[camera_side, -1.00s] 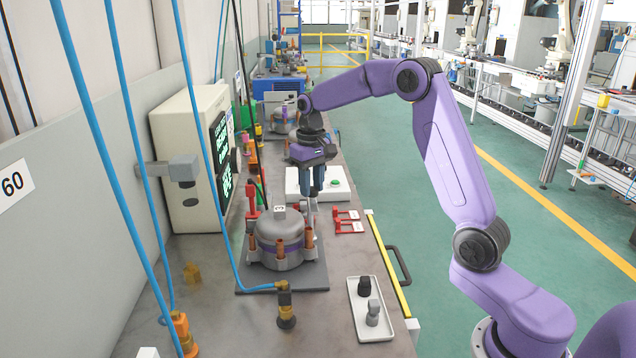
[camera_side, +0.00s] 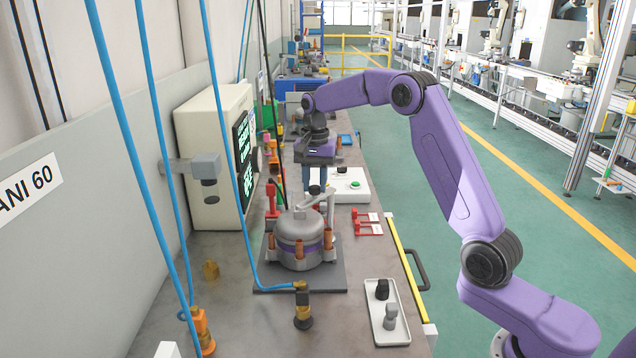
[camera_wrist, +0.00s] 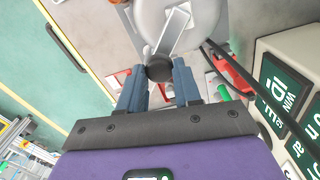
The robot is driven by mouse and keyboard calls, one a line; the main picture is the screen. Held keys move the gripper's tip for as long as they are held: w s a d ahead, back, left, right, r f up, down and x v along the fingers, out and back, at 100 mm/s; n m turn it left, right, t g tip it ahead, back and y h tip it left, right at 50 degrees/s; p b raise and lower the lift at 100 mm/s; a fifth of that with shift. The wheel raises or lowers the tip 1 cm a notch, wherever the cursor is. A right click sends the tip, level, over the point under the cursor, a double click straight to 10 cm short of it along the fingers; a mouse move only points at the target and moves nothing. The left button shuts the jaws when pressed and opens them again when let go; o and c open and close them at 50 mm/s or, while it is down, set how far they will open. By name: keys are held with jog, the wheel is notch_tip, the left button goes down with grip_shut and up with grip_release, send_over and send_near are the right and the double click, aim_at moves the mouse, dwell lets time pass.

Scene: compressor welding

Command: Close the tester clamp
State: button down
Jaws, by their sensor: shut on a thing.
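The compressor (camera_side: 299,243), a grey domed can with copper-coloured stubs around it, sits on a dark base plate (camera_side: 335,283). The tester clamp's grey lever (camera_side: 312,201) slants over its top, rising towards my gripper (camera_side: 315,187). In the wrist view the lever (camera_wrist: 174,30) lies across the compressor's pale top (camera_wrist: 205,15) and ends in a round black knob (camera_wrist: 159,68). The blue fingers of my gripper (camera_wrist: 157,76) are on both sides of the knob, shut on it. The lever's pivot is not clear.
A white tray with two fittings (camera_side: 387,335) is at front right. A beige monitor (camera_side: 190,150) and blue hoses (camera_side: 170,170) are on the left.

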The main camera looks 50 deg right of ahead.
aim_at(314, 186)
jog(key=shift+w+r+m, duration=0.1)
jog(key=shift+w+m, duration=0.1)
jog(key=shift+m, duration=0.1)
jog(key=c, duration=0.8)
grip_release()
notch_tip(314, 186, up, 12)
jog(key=shift+f, duration=0.1)
dwell(0.7)
